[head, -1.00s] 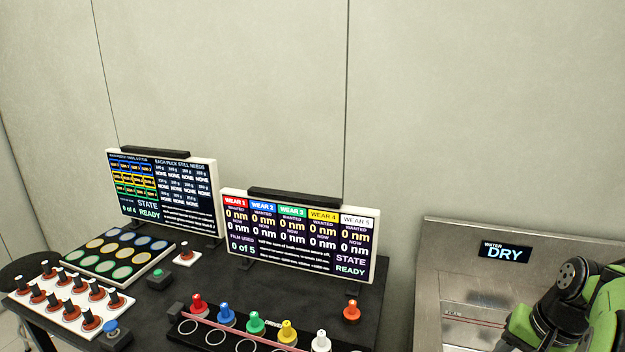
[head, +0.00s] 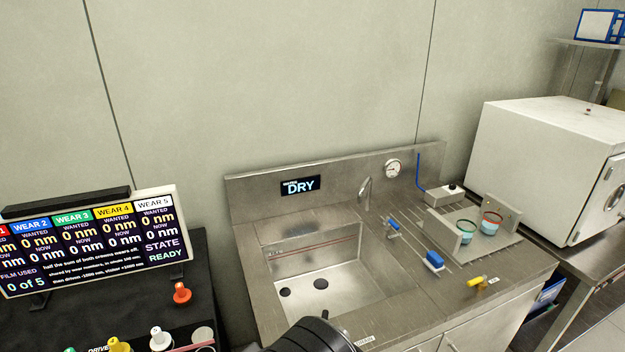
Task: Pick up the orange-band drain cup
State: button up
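Two small clear cups stand side by side in a metal holder (head: 510,247) on the right part of the steel sink counter. The right cup (head: 490,227) has a red-orange band at its rim and looks like the orange-band drain cup. The left cup (head: 465,231) has a teal-green band. Both hold or show something pale blue. My gripper is not in view; only a dark part of my arm shows at the bottom edge, well left of the cups.
The sink basin (head: 345,287) lies left of the cups, with a faucet (head: 365,190) behind it. A white oven (head: 540,150) stands right. A black table (head: 215,290) with a screen (head: 95,240) is left.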

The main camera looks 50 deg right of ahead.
aim_at(491, 221)
jog(key=z, duration=2.85)
